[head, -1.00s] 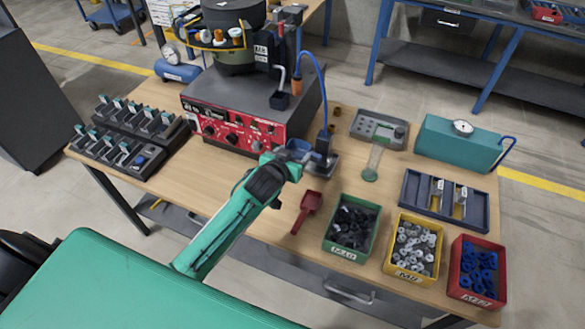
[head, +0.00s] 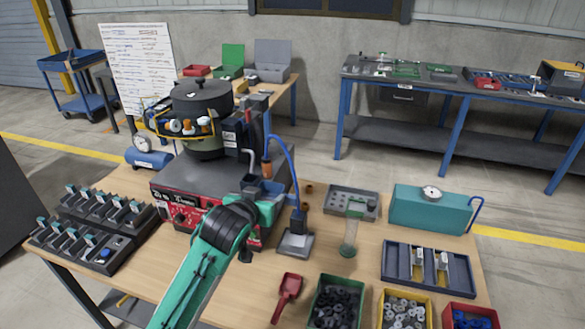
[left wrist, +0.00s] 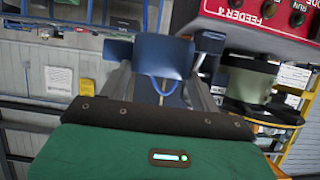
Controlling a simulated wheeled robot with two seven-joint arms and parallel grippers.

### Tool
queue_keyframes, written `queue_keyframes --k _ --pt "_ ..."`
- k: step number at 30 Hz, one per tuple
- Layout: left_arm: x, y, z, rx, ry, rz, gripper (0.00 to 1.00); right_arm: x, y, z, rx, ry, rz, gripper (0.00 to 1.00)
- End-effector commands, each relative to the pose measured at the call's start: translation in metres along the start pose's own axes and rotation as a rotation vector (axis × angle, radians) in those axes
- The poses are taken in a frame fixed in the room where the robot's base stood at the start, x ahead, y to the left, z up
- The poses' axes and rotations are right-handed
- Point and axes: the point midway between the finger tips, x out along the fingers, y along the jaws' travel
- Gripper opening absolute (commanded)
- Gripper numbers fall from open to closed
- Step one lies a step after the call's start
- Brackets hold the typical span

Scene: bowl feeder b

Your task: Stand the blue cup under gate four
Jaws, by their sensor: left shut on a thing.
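My left gripper (head: 262,192) is shut on a blue cup (head: 272,187) and holds it in front of the feeder's right side, above the table. In the left wrist view the blue cup (left wrist: 163,58) sits between the fingers. A red panel marked "FEEDER 4" (left wrist: 262,14) is close by. The feeder's dark bowl (head: 203,97) stands on a grey box with a red control front (head: 180,213). A small dark cup-like part (head: 250,182) is beside the gripper, below the chute. I cannot make out a gate numbered four. My right gripper is not in view.
A blue-hosed stand (head: 296,238) is just right of the gripper. Black racks (head: 100,215) stand at the left. A grey panel (head: 350,203), teal box (head: 430,210), blue tray (head: 400,270), red scoop (head: 287,292) and parts bins (head: 335,290) occupy the right.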

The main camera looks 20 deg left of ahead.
Motion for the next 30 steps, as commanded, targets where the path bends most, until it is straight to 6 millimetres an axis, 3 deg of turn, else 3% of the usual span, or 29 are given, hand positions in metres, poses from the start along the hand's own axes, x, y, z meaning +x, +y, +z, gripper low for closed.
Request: queue_keyframes --k 9,15,22,30 --pt "-0.058 0.012 0.045 -0.005 -0.003 -0.013 0.31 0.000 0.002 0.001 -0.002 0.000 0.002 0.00" --pt "-0.090 0.015 0.063 -0.011 -0.001 -0.025 0.31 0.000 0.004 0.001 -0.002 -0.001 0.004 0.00" --pt "-0.104 0.015 0.078 -0.016 -0.002 -0.031 0.31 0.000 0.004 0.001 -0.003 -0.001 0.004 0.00" --pt "-0.115 0.016 0.121 -0.017 -0.005 -0.033 0.31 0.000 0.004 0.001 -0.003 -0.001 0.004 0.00"
